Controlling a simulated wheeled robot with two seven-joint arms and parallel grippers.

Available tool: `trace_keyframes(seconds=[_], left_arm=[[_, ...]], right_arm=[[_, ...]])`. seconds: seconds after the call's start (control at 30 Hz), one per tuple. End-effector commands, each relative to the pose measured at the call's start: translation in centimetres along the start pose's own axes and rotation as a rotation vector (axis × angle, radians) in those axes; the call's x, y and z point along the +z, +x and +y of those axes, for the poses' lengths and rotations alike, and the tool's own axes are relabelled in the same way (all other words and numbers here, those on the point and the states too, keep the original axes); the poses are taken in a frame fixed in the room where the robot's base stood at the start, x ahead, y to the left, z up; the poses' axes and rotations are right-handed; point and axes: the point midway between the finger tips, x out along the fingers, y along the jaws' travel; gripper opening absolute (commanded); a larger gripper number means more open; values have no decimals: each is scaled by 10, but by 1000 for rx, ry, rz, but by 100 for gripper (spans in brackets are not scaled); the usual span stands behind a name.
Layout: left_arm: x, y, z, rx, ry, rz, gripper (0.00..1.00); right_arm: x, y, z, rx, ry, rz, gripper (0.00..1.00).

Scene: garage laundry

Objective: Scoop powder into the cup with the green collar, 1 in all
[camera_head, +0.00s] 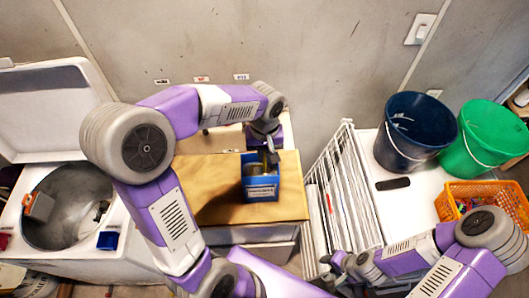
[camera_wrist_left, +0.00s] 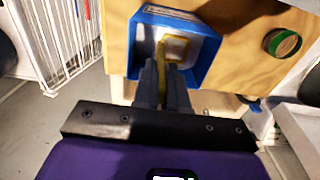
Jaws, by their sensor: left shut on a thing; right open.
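A blue open box (camera_head: 248,180) with a white label stands on the wooden tabletop, and it also shows in the left wrist view (camera_wrist_left: 205,62). It holds pale powder. My left gripper (camera_head: 268,152) is above the box and also shows in the left wrist view (camera_wrist_left: 165,68). It is shut on a yellow scoop (camera_wrist_left: 176,47), whose bowl is inside the box. The cup with the green collar (camera_wrist_left: 283,43) stands on the tabletop beside the box in the left wrist view; in the head view I cannot make it out. My right gripper (camera_head: 342,264) is open and empty at the lower right.
The wooden tabletop (camera_head: 215,200) has clear room left of the box. An open washer (camera_head: 75,205) stands at left. A white drying rack (camera_head: 335,200) stands right of the table. A dark blue bucket (camera_head: 410,135), green bucket (camera_head: 490,135) and orange basket (camera_head: 480,190) are further right.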

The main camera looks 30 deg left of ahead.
Motion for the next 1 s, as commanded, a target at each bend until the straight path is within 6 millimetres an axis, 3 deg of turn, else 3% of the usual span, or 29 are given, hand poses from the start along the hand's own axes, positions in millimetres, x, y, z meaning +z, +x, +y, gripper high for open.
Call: trace_keyframes(seconds=[1.0], left_arm=[[0,18,0,0,0,0,0]], right_arm=[[-1,14,5,0,0,0,43]])
